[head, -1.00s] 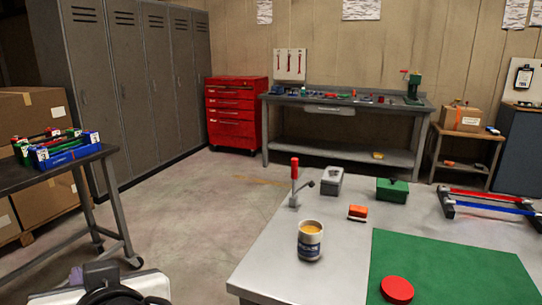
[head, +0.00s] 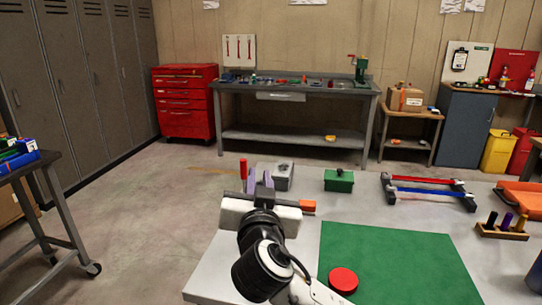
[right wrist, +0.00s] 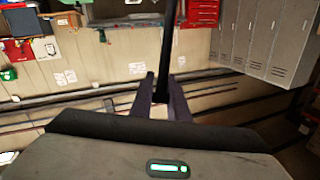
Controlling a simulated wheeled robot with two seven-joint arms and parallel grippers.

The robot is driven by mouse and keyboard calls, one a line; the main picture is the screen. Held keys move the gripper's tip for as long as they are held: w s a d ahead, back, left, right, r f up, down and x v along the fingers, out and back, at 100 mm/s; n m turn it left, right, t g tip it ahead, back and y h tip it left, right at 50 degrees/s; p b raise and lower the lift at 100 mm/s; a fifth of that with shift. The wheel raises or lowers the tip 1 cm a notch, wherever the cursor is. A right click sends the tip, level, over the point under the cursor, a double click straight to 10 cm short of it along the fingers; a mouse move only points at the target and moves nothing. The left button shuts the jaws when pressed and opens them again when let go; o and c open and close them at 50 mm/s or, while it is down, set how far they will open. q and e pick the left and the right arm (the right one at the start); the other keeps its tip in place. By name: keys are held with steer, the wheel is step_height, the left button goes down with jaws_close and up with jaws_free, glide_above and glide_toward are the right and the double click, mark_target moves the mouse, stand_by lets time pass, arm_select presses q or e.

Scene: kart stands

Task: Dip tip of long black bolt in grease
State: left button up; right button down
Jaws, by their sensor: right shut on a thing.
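My right gripper (head: 260,178) is raised over the left part of the grey worktable, its purple fingers pointing away from me. In the right wrist view the fingers (right wrist: 162,92) are shut on a long black bolt (right wrist: 170,45), which sticks out beyond them. I cannot make out the bolt in the head view. The can of yellow-orange grease, seen on the worktable in the earlier head view, is now hidden behind my right arm. My left gripper is not in view.
Near the gripper are a red clamp handle (head: 243,169), a grey box (head: 275,178), an orange block (head: 307,206) and a green box (head: 339,181). A red disc (head: 343,280) lies on the green mat (head: 395,260). A wooden holder (head: 502,232) stands at right.

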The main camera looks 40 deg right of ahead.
arm_select(q)
steer(key=b, duration=0.1)
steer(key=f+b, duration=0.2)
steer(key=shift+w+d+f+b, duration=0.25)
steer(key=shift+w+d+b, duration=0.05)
arm_select(e)
steer(key=shift+m+h, duration=0.3)
steer(key=shift+h, duration=0.2)
steer(key=d+f, duration=0.2)
steer(key=f, duration=0.2)
steer(key=shift+s+d, duration=0.1)
steer(key=shift+d, duration=0.3)
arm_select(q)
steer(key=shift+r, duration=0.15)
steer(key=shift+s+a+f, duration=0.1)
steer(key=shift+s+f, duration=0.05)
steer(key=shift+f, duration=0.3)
arm_select(e)
steer(key=shift+f, duration=0.25)
arm_select(q)
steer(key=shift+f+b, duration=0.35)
steer(key=shift+b, duration=0.25)
arm_select(e)
steer(key=shift+f, duration=0.4)
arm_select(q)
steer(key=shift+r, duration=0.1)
